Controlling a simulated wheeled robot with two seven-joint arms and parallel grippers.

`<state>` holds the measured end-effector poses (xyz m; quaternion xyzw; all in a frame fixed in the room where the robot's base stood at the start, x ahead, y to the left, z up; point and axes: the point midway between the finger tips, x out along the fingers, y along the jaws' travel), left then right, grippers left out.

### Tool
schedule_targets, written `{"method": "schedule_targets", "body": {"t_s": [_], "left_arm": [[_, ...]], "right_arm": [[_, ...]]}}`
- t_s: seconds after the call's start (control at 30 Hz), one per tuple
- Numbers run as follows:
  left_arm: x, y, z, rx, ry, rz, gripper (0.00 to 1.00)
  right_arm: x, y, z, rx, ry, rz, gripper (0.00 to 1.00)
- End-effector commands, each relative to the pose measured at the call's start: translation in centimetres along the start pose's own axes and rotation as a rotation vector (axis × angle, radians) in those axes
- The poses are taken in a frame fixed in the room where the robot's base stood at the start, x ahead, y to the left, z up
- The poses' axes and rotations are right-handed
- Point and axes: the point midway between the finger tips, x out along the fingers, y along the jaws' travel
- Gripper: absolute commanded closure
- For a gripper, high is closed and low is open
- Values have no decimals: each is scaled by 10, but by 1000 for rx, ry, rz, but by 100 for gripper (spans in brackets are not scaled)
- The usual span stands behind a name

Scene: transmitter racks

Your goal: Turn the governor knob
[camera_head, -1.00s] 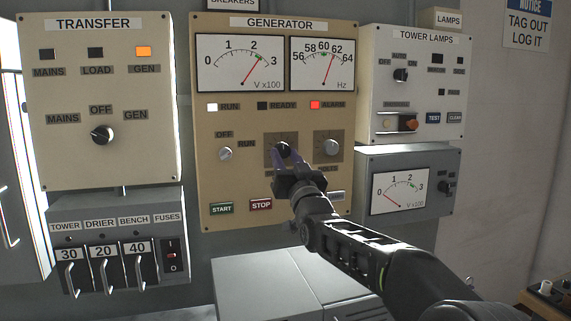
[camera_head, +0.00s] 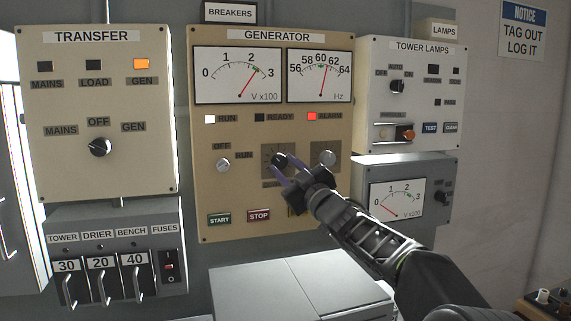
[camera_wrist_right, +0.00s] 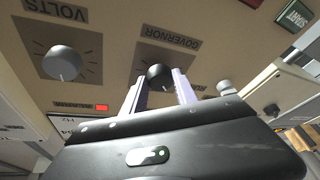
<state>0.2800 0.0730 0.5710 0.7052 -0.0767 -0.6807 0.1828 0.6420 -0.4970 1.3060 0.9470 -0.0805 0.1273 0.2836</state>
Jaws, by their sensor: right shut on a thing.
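The governor knob (camera_head: 279,159) is a small black round knob on a grey square in the lower middle of the cream GENERATOR panel (camera_head: 230,137). My right gripper (camera_head: 284,166) reaches it from the lower right and is shut on it. In the right wrist view, the black knob (camera_wrist_right: 157,76) is between the two purple-grey fingertips of the gripper (camera_wrist_right: 160,83), beside the GOVERNOR label (camera_wrist_right: 167,37). The Hz meter (camera_head: 320,75) needle stands between 60 and 62. My left gripper is not in view.
The grey VOLTS knob (camera_head: 327,158) is just right of the governor knob; it also shows in the right wrist view (camera_wrist_right: 62,63). START (camera_head: 219,218) and STOP (camera_head: 259,215) buttons are below. A red ALARM lamp (camera_head: 311,116) is lit. A grey cabinet (camera_head: 250,285) stands below.

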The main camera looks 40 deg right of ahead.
Motion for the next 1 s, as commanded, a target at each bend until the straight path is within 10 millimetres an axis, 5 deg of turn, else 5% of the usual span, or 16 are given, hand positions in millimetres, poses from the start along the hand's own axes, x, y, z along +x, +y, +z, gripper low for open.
{"method": "schedule_targets", "body": {"t_s": [0.43,0.47,0.7,1.0], "left_arm": [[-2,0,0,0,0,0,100],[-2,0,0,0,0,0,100],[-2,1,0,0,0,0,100],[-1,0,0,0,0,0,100]], "right_arm": [[0,0,-1,-17,2,-6,100],[0,0,-1,-17,2,-6,65],[0,0,-1,-16,1,-6,45],[-1,0,0,-16,0,-6,44]]}}
